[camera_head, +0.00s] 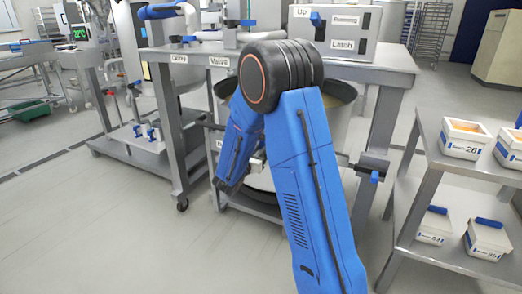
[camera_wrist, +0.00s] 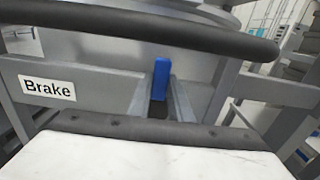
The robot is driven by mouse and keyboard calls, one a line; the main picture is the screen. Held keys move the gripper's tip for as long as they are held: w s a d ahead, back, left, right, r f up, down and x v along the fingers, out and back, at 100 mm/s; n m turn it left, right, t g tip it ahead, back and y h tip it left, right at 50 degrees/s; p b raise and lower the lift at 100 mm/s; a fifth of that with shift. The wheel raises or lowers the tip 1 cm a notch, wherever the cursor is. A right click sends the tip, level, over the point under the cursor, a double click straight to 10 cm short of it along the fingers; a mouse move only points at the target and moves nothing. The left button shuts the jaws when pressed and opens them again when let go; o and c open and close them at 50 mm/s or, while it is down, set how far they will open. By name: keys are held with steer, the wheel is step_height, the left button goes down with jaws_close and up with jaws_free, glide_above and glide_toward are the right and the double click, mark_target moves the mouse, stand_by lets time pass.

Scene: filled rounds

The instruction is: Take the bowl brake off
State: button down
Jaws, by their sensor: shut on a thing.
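The brake lever (camera_wrist: 161,78) is a small upright blue handle in the middle of the wrist view, right of the "Brake" label (camera_wrist: 47,88) on a grey crossbar. My gripper (camera_wrist: 163,100) has its two grey fingers on either side of the lever and is shut on it. The lever's lower end is hidden between the fingers. The large metal bowl (camera_head: 338,128) stands in the frame in the head view, partly hidden by my blue arm. My arm also hides the brake and most of my gripper there.
A dark bar (camera_wrist: 150,27) crosses just above the lever in the wrist view. A grey bench (camera_head: 385,65) with labelled controls stands around the bowl. A shelf rack (camera_head: 430,165) with labelled boxes is at the right. Open floor (camera_head: 90,220) lies at the left.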

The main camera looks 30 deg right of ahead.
steer(key=c, duration=1.6)
jaws_free()
steer(key=shift+a, duration=0.1)
steer(key=v, duration=1.7)
steer(key=shift+s+a, duration=0.1)
